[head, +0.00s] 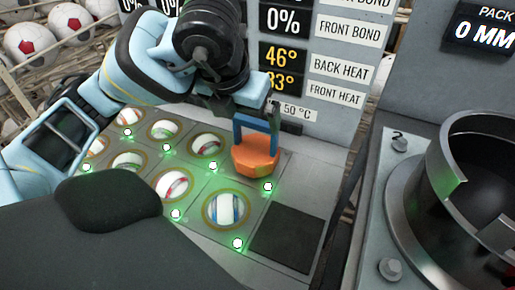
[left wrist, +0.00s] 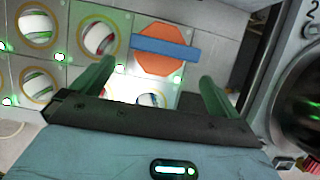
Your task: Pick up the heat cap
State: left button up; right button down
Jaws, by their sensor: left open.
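The heat cap (head: 256,158) is an orange octagonal block with a blue handle (head: 257,128) arching over it. It sits on the panel at the end of the back row of ball slots. In the left wrist view the heat cap (left wrist: 158,62) lies beyond my fingertips, with its blue bar running across it. My left gripper (head: 250,106) is open and empty, close to the handle. In the left wrist view the fingers of my left gripper (left wrist: 155,78) stand wide apart, with the handle ahead of them. My right gripper is not in view.
Several striped balls, such as one in the front slot (head: 226,209), sit in green-lit slots. A dark square (head: 287,238) lies beside them. A metal press drum (head: 468,185) stands at right. A display board (head: 315,60) rises behind. Soccer balls (head: 68,20) fill a rack at back left.

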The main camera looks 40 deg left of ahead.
pick_arm(q)
send_near(259, 143)
jog(key=shift+s+a+f, duration=0.15)
jog(key=shift+a+f, duration=0.05)
jog(key=shift+f, duration=0.6)
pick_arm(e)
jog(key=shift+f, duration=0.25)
pick_arm(q)
jog(key=shift+f, duration=0.1)
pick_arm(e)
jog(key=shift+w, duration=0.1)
pick_arm(q)
jog(key=shift+w+f, duration=0.3)
jog(key=shift+w, duration=0.05)
jog(key=x, duration=0.4)
jog(key=shift+w, duration=0.3)
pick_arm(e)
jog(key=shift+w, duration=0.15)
